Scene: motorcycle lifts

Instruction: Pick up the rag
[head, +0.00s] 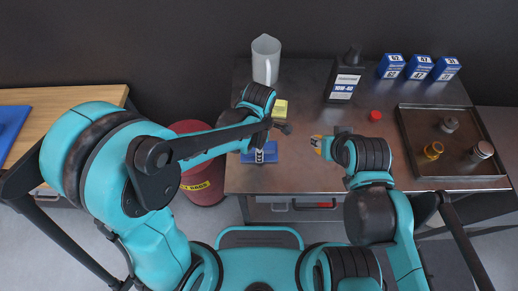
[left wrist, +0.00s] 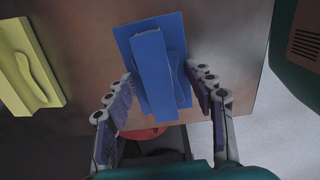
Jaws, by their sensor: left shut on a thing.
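The rag is a blue folded cloth (head: 270,153) near the front left edge of the metal bench. In the left wrist view the blue rag (left wrist: 153,70) is a flat piece with a raised fold along its middle. My left gripper (head: 262,150) points down over it, and in the left wrist view its fingers (left wrist: 163,98) stand on either side of the fold, shut on the rag. I cannot tell whether the rag is clear of the bench.
A yellow folded piece (left wrist: 28,65) lies beside the rag. A clear jug (head: 266,58), a black oil bottle (head: 344,80), several blue boxes (head: 420,68), a red cap (head: 375,115) and a tray (head: 404,150) are on the bench (head: 305,95). A red bin (head: 205,185) stands left.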

